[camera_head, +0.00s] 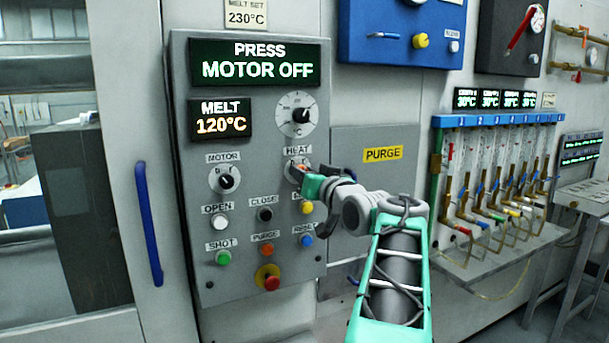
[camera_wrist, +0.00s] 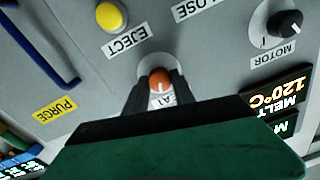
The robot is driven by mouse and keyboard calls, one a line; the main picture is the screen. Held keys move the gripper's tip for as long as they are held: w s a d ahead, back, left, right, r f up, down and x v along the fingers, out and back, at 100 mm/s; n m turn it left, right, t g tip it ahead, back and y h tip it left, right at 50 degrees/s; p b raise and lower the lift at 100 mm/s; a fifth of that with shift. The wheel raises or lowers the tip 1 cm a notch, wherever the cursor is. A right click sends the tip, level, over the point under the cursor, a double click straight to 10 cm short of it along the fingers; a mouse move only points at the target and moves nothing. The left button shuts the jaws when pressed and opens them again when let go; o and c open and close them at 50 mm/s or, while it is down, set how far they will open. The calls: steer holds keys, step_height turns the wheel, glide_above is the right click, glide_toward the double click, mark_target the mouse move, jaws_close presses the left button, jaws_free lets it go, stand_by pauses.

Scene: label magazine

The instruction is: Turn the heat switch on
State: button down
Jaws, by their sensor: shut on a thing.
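The heat switch (camera_wrist: 160,80) is an orange-red knob on a pale round plate. In the head view (camera_head: 296,172) it is partly hidden behind my gripper, just under the HEAT label. My gripper (camera_wrist: 158,92) is shut on the knob, with a dark finger on each side of it. The wrist view is upside down, and the fingers cover part of the label. A pale mark shows on the knob's label side. In the head view my gripper (camera_head: 302,171) reaches the panel from the right.
The control panel (camera_head: 185,250) also holds the black motor knob (camera_head: 224,181), a dial (camera_head: 297,114), several push buttons and a red stop button (camera_head: 269,278). Its displays read MOTOR OFF and MELT 120°C. A blue handle (camera_head: 148,225) is at left; the PURGE cover (camera_head: 352,140) is at right.

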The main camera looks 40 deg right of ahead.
steer(key=shift+m, duration=1.2)
steer(key=c, duration=1.1)
jaws_free()
steer(key=shift+o, duration=0.2)
steer(key=shift+s, duration=0.1)
steer(key=b+v, duration=0.1)
steer(key=v, duration=0.6)
steer(key=shift+s, duration=0.25)
steer(key=shift+a, duration=0.15)
